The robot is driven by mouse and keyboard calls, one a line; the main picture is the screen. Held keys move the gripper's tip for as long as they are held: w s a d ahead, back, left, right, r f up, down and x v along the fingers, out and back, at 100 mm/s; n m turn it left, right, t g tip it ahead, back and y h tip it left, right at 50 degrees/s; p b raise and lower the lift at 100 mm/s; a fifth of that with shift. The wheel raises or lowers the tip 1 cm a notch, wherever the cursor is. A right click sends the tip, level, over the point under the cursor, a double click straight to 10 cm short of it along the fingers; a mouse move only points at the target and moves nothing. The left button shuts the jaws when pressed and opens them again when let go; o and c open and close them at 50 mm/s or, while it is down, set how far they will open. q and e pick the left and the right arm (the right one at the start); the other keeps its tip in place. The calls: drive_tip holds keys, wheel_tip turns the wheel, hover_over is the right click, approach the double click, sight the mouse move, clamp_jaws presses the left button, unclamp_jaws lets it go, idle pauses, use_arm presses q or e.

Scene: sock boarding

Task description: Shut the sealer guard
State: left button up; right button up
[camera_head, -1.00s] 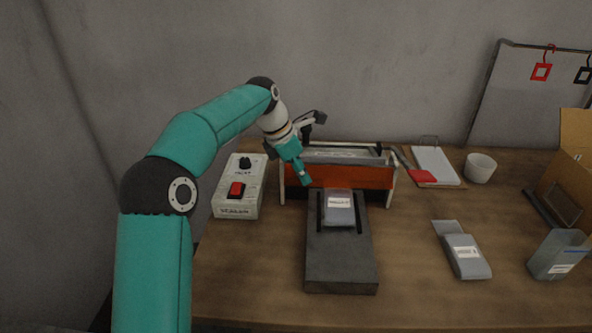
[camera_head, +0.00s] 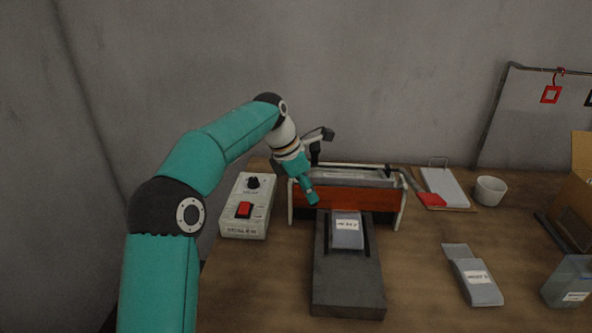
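The sealer (camera_head: 360,179) stands at the back of the table, with pale end plates. An orange guard panel (camera_head: 365,199) stands upright across its front. A pale grey packet with a label (camera_head: 347,233) lies on the dark grey bed (camera_head: 348,287) in front of the panel. My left gripper (camera_head: 320,167) is at the sealer's left end, its two fingers spread apart, one above the sealer and one in front of the orange panel. I cannot tell whether it touches the panel. My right gripper does not show.
A control box (camera_head: 262,213) with a red switch stands left of the sealer. A red-handled tool (camera_head: 430,199), a clipboard (camera_head: 446,187) and a white cup (camera_head: 489,190) are to the right.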

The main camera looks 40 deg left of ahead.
use_arm(q)
drive_tip(key=v, duration=1)
drive_tip(key=shift+s+r, duration=0.15)
drive_tip(key=shift+r, duration=0.1)
drive_tip(key=shift+a, duration=0.1)
